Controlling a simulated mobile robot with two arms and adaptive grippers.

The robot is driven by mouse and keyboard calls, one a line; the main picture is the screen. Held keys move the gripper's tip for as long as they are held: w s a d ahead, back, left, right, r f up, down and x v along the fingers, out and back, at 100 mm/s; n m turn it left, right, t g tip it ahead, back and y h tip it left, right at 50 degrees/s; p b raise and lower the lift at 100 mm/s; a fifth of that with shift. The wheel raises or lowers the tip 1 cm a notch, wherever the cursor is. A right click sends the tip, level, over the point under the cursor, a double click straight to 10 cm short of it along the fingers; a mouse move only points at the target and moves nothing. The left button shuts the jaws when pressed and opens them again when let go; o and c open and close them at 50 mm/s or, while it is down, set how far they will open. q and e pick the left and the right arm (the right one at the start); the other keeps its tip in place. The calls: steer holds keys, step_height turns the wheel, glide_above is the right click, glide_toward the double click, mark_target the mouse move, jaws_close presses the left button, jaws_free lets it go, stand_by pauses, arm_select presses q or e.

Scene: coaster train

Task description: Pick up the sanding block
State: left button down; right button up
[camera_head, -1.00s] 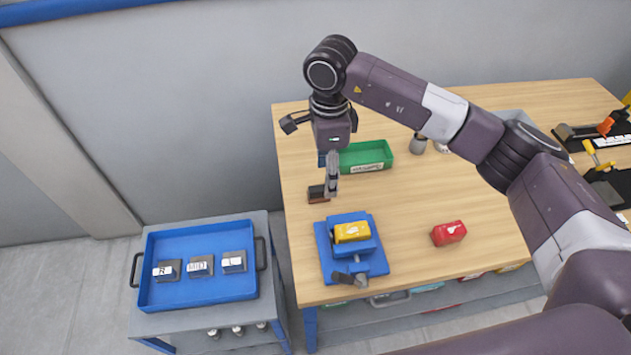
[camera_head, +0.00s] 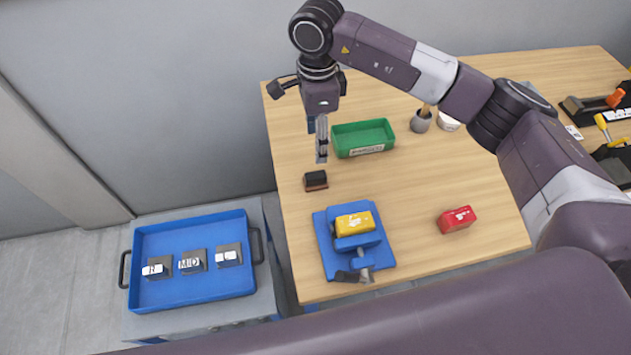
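The sanding block (camera_head: 316,180), a small dark block with a brown base, lies on the wooden table near its left edge. It sits between the green bin and the blue vise. My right gripper (camera_head: 321,158) points down just behind and above the block in the picture, apart from it. Its fingers are seen edge-on, so their opening cannot be made out. My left gripper is not in view.
A blue vise (camera_head: 329,258) holding a yellow block (camera_head: 354,223) stands in front. A red block (camera_head: 457,219) lies to the right. A green bin (camera_head: 376,134) and grey cup (camera_head: 421,122) stand behind. A blue tray (camera_head: 190,291) with labelled blocks is at left.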

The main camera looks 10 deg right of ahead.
steer(key=b, duration=0.6)
glide_above(316, 175)
steer(key=f, duration=0.6)
steer(key=shift+s+f, duration=0.2)
steer(key=shift+f, duration=0.15)
steer(key=shift+s+f+b, duration=0.1)
steer(key=shift+f+b, duration=0.25)
steer(key=shift+f, duration=0.1)
steer(key=shift+f+p, duration=0.8)
steer(key=shift+f, duration=0.65)
steer(key=f, duration=0.1)
steer(key=f+p, duration=0.1)
steer(key=f, duration=0.1)
steer(key=f+p, duration=0.1)
steer(key=shift+w+f, duration=0.2)
steer(key=shift+w, duration=0.1)
steer(key=shift+f, duration=0.2)
steer(key=c, duration=1.2)
steer(key=shift+c, duration=0.4)
steer(key=shift+r, duration=0.15)
